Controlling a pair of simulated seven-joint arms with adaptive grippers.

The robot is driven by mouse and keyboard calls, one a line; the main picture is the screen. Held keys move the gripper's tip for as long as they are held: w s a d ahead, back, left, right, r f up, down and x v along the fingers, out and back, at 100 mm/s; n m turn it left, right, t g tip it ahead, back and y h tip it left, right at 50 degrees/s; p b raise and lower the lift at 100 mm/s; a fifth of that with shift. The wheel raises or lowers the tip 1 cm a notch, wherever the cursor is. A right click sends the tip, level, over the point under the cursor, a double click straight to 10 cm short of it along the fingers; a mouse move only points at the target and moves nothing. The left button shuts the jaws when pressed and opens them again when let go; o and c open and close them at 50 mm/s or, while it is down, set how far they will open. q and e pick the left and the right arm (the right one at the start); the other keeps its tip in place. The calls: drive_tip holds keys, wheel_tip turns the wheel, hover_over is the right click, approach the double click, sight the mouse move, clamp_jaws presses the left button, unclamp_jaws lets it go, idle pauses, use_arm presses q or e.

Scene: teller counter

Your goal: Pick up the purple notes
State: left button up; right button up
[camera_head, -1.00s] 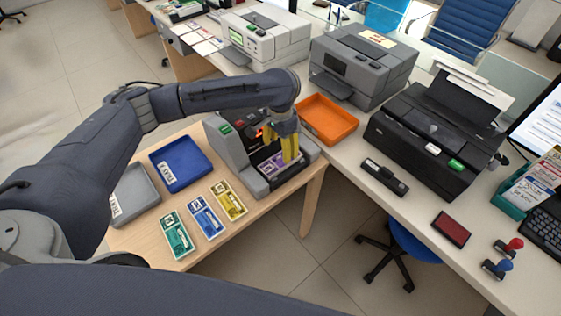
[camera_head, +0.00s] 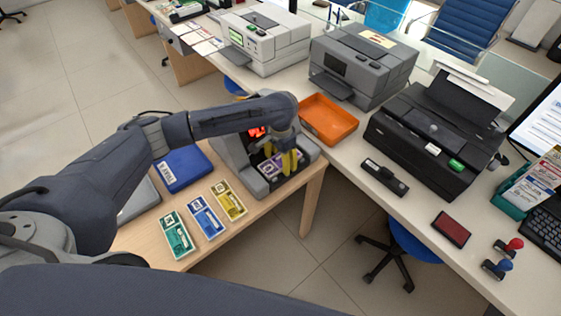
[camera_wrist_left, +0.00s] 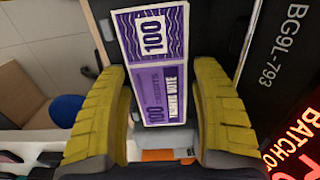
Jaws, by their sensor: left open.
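The purple notes (camera_head: 268,169) lie in the front tray of the grey counting machine (camera_head: 232,160) on the wooden table. In the left wrist view the purple notes (camera_wrist_left: 152,60), printed with 100, show between the two yellow fingers. My left gripper (camera_head: 288,161) is over the tray, fingers pointing down. In the left wrist view my left gripper (camera_wrist_left: 155,110) is open, one finger on each side of the notes, with no clear grip on them. My right gripper is not in view.
Green (camera_head: 177,235), blue (camera_head: 206,216) and yellow (camera_head: 229,199) note bundles lie on the wooden table. A blue tray (camera_head: 183,168) is behind them. An orange tray (camera_head: 329,119) and a black printer (camera_head: 433,140) stand on the counter to the right.

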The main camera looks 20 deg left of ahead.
use_arm(q)
drive_tip(key=shift+c, duration=0.5)
drive_tip(key=c, duration=1)
drive_tip(key=shift+r, duration=0.1)
